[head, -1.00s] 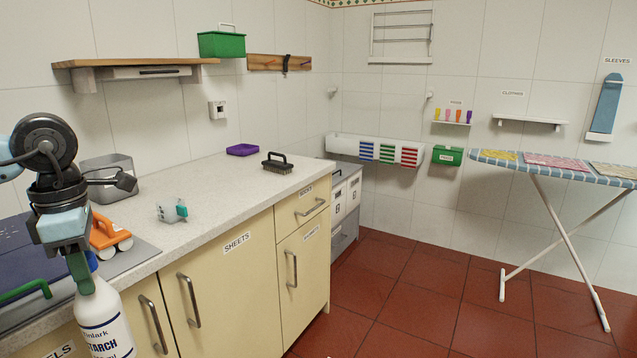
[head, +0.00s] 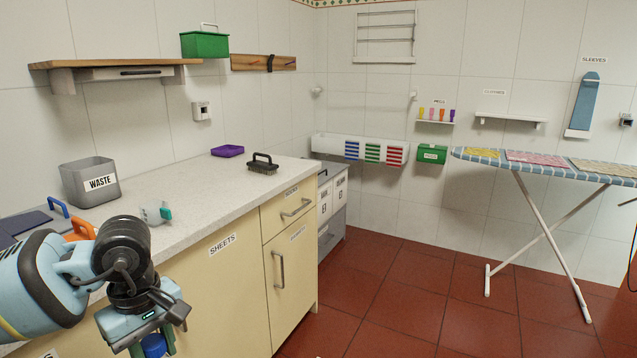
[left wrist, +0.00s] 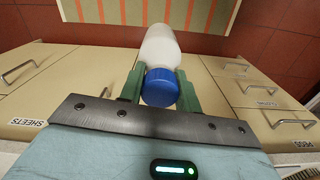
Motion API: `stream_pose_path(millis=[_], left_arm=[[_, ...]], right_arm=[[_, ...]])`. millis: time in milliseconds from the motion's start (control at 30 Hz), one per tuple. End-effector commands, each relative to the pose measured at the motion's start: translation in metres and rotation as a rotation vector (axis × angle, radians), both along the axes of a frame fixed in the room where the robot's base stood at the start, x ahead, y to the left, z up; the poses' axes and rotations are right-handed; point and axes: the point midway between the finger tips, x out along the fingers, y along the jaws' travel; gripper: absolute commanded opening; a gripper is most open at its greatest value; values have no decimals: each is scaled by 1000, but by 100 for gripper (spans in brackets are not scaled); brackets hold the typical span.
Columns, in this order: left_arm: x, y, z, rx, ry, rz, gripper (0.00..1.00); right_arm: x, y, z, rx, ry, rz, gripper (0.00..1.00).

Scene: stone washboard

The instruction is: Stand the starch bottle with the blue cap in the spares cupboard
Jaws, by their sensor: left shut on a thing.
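My left gripper (head: 152,350) is at the bottom left of the head view, in front of the counter's cupboards. It is shut on the starch bottle; only its blue cap (head: 153,346) shows there, the body being cut off by the picture's edge. A closed cream cupboard door (head: 290,285) with a vertical handle is at the counter's right end, under a drawer. Its label is too small to read surely. My right gripper is not in view.
The closed sheets cupboard (head: 222,290) is left of that door. Red floor (head: 400,290) is clear toward the ironing board (head: 540,165).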

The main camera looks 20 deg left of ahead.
Motion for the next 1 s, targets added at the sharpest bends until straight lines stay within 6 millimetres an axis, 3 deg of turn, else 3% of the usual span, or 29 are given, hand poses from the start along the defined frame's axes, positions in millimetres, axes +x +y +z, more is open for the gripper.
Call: stream_pose_path(millis=[100, 400, 700, 1000], left_arm=[[13, -34, -10, -6, -7, -236, 0], [32, -99, -19, -2, -6, -717, 0], [41, -143, -18, 0, -4, -1026, 0], [46, -174, -15, 0, -3, -1246, 0]], right_arm=[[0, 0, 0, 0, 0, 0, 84], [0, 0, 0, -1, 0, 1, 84], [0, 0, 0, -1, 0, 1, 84], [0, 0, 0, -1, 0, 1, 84]])
